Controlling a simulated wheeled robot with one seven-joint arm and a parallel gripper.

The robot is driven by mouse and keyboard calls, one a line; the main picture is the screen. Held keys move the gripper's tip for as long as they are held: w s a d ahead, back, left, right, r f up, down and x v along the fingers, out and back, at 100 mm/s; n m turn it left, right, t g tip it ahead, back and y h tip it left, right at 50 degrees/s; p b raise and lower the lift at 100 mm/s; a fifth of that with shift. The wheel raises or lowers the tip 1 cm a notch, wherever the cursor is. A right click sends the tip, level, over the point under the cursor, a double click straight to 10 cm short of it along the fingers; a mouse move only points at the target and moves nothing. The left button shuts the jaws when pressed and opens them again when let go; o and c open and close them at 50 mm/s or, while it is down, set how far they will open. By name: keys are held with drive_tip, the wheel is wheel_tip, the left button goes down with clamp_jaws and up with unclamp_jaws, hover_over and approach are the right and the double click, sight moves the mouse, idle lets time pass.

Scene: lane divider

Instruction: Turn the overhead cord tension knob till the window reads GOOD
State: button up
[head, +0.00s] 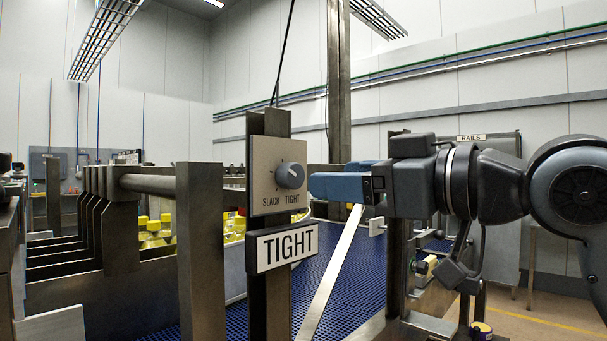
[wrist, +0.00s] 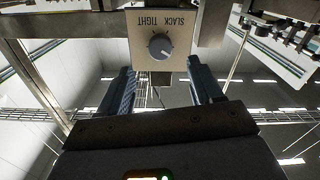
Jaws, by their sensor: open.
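The cord tension knob (head: 290,175) is a grey round dial on a pale plate marked SLACK and TIGHT, fixed to a metal post. It also shows in the wrist view (wrist: 160,46), where the plate appears upside down. The window (head: 287,245) below the plate reads TIGHT. My gripper (head: 318,186) is just right of the knob in the head view, its blue fingers pointing at the plate. In the wrist view my gripper (wrist: 158,78) is open, with one finger on each side and nothing between them. The knob lies beyond the fingertips, apart from them.
A blue mesh conveyor (head: 350,275) runs behind the post, with a pale slanted bar (head: 328,272) over it. Metal lane dividers (head: 100,215) and a thick upright post (head: 200,250) stand at left. Yellow-capped items (head: 152,232) sit behind them.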

sight(297, 178)
drive_tip(key=p+x, duration=0.1)
drive_tip(key=x, duration=0.6)
drive_tip(key=shift+a+p, duration=0.15)
drive_tip(key=shift+p, duration=0.25)
drive_tip(key=shift+c, duration=0.5)
drive_tip(key=c, duration=1)
drive_tip(key=shift+o, duration=0.2)
drive_tip(key=shift+f+n+b, duration=0.1)
drive_tip(key=shift+n+b, duration=0.2)
drive_tip(key=shift+b, duration=0.1)
drive_tip(key=shift+f+n+b, duration=0.1)
drive_tip(key=shift+n+b, duration=0.8)
drive_tip(key=shift+b, duration=0.05)
drive_tip(key=shift+w+n+b, duration=0.1)
drive_tip(key=shift+n+b, duration=1.2)
drive_tip(key=shift+n, duration=0.4)
drive_tip(key=shift+r, duration=0.2)
